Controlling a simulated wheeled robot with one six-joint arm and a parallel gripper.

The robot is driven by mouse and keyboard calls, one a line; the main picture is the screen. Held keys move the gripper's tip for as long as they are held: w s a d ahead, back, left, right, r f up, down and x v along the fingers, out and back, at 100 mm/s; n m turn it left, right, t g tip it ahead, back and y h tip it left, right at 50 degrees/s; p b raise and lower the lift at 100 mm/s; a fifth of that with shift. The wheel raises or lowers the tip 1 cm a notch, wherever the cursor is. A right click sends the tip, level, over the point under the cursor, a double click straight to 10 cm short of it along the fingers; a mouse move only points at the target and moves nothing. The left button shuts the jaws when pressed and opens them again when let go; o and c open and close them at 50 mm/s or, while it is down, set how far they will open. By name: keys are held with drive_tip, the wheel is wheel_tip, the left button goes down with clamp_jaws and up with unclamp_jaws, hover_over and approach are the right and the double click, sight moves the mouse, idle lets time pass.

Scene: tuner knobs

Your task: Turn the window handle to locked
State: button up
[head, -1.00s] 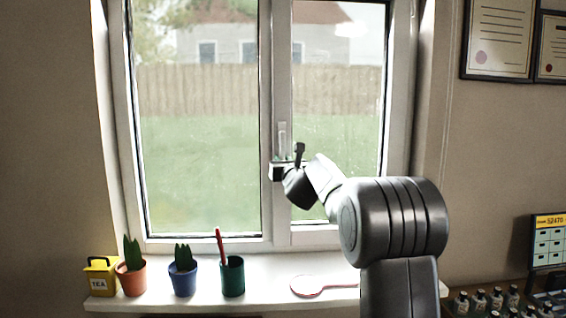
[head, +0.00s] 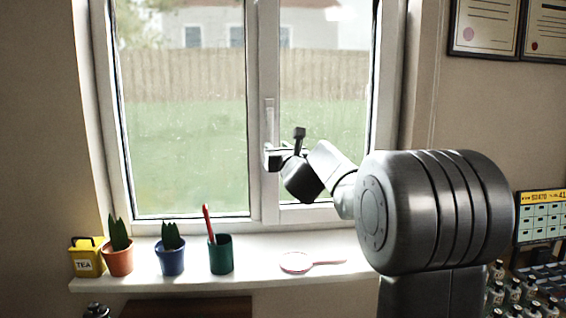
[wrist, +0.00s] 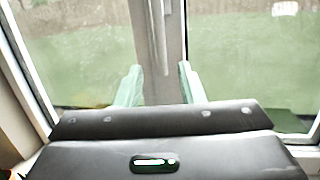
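The window handle (head: 269,118) is a pale, upright lever on the white post between the two panes. In the wrist view the handle (wrist: 160,38) runs down from the top edge and its lower end shows above the gripper body. My gripper (head: 274,158) is at the post, just below the handle in the head view. In the wrist view my gripper (wrist: 159,84) is open, with one pale green finger on each side of the post and a wide gap between them. The gap looks empty. Whether a finger touches the handle or post cannot be told.
Bottles and a calendar (head: 540,217) stand at right.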

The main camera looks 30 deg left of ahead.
sight(271, 138)
drive_tip(key=v, duration=0.4)
drive_tip(key=shift+s+d+f+b, duration=0.1)
drive_tip(key=shift+s+d+b, duration=0.15)
drive_tip(key=shift+b, duration=0.15)
drive_tip(key=shift+w, duration=0.1)
drive_tip(key=p+x, duration=0.5)
drive_tip(key=x, duration=0.8)
drive_tip(key=shift+w+a, duration=0.2)
drive_tip(key=shift+a, duration=0.1)
